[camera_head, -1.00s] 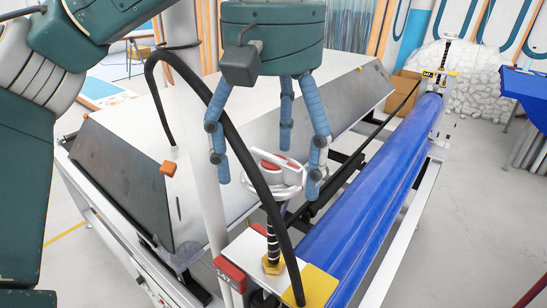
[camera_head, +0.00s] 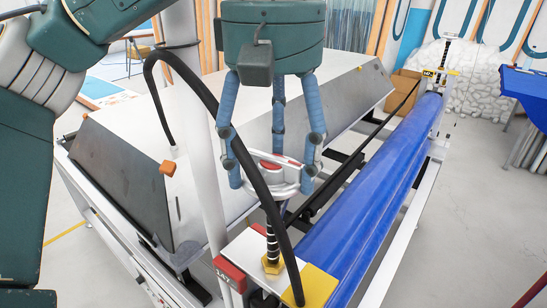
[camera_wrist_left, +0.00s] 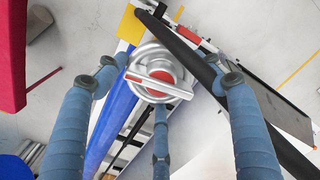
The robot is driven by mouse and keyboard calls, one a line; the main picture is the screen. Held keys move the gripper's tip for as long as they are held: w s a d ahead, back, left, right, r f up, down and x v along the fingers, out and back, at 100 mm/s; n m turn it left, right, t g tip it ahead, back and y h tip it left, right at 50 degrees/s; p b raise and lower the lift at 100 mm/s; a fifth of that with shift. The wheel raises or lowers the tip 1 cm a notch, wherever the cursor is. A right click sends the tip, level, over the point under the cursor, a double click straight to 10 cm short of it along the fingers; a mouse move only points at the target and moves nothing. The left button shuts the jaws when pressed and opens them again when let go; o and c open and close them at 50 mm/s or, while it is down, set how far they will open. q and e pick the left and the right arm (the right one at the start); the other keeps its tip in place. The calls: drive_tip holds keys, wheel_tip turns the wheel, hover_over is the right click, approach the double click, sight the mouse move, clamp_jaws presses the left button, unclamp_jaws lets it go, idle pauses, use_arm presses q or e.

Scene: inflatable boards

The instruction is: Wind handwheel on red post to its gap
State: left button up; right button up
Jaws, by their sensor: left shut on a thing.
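The handwheel (camera_head: 283,166), a pale metal ring with a red centre and a crossbar, sits on top of the near post (camera_head: 272,243). The post is dark with pale bands and stands in a yellow nut. A red block (camera_head: 230,274) lies beside its base. My left gripper (camera_head: 272,182) is over the wheel with its three blue fingers closed in around the rim. In the left wrist view the wheel (camera_wrist_left: 160,72) lies between the fingers. The gap on the post is not clear to me. My right gripper is not in view.
A black hose (camera_head: 225,120) arches in front of the wheel and hides part of it. A blue roll (camera_head: 375,190) runs back to a far post with a yellow block (camera_head: 440,73). A grey sloped table (camera_head: 330,99) stands behind; a white upright (camera_head: 197,140) is left.

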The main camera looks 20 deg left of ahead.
use_arm(q)
drive_tip(key=n, duration=0.9)
drive_tip(key=shift+f, duration=0.1)
drive_tip(key=n, duration=0.4)
drive_tip(key=shift+n, duration=2.5)
drive_tip(key=o, duration=1.1)
drive_tip(key=shift+o, duration=0.2)
drive_tip(key=shift+a, duration=0.1)
